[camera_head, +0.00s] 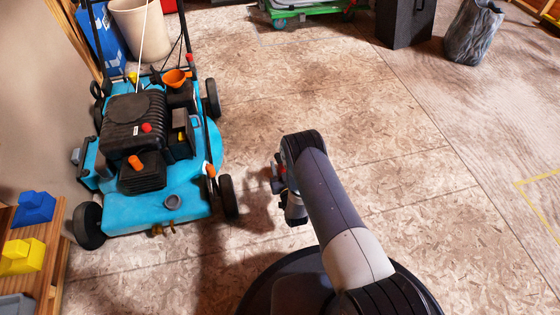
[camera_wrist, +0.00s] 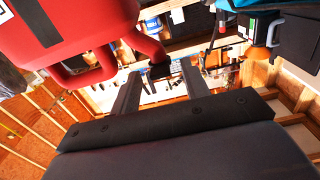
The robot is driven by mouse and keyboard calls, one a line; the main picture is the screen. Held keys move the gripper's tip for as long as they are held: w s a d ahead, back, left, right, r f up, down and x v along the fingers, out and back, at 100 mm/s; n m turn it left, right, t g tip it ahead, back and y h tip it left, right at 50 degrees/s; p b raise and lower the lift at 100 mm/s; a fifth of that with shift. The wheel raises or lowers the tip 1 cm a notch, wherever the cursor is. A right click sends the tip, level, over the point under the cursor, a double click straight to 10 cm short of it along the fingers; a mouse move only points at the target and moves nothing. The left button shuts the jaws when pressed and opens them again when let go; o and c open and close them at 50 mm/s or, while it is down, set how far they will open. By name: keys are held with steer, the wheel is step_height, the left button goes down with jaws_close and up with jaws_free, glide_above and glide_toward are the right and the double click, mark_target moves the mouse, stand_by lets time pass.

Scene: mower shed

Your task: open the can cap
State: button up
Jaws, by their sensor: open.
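A red can (camera_wrist: 70,25) with a red spout fills the upper left of the wrist view, close to the camera. A black cap (camera_wrist: 159,71) sits at the end of the spout and appears between my two fingers. My gripper (camera_wrist: 160,66) is open; I see no contact with the cap. In the head view my gripper (camera_head: 290,205) is partly hidden by my arm, over the floor right of the mower. I cannot make out the can with certainty in the head view.
A blue mower (camera_head: 150,150) with an orange funnel (camera_head: 175,77) stands at left. A wooden shelf (camera_head: 55,270) holds blue and yellow blocks. A beige bin (camera_head: 138,28), a black box (camera_head: 405,22) and a grey container (camera_head: 473,32) stand at the back. The floor at right is clear.

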jaws_close()
stand_by(0.4)
steer(key=shift+r, duration=0.1)
